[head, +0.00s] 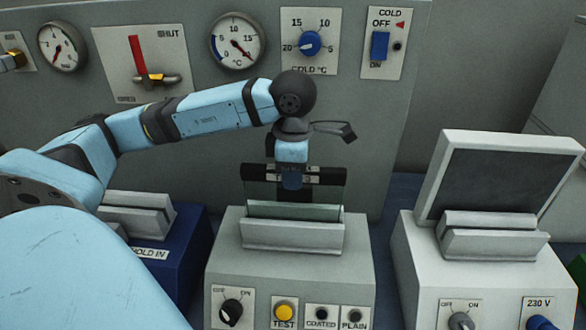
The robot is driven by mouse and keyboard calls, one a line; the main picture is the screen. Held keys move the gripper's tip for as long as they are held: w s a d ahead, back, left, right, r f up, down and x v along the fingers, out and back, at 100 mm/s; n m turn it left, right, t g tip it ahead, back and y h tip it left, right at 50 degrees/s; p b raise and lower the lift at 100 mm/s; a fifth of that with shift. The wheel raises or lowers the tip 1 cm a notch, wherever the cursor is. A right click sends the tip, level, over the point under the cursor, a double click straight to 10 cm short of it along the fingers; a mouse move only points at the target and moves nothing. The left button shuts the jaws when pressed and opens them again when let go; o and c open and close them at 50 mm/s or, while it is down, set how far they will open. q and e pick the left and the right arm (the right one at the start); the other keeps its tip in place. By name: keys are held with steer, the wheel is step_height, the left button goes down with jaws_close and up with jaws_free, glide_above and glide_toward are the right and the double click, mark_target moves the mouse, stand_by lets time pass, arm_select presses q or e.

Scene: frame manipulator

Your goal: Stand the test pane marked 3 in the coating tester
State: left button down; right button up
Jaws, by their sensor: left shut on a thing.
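The coating tester (222,262) is the grey box in the middle, with a yellow TEST button, lamps marked COATED and PLAIN, and a pale slotted holder (291,237) on top. My left gripper (292,184) is above the holder, pointing down and shut on a clear pane with a black top band (327,175). The pane is upright and in line with the holder. The gripper covers the middle of the band, so I cannot read its number. I cannot tell whether the pane's lower edge is in the slot. My right gripper is not in view.
A blue box (185,262) marked HOLD IN, with a pale holder, stands left. A white unit (415,265) with a dark upright panel (505,182) stands right. Behind is a grey wall panel (370,130) with gauges, a SHUT lever and COLD controls.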

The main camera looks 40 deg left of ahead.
arm_select(q)
steer(key=shift+f, duration=0.2)
steer(key=c, duration=0.9)
jaws_free()
steer(key=shift+r, duration=0.15)
steer(key=shift+r+p, duration=0.4)
steer(key=shift+r, duration=6.4)
steer(key=shift+s+f, duration=0.1)
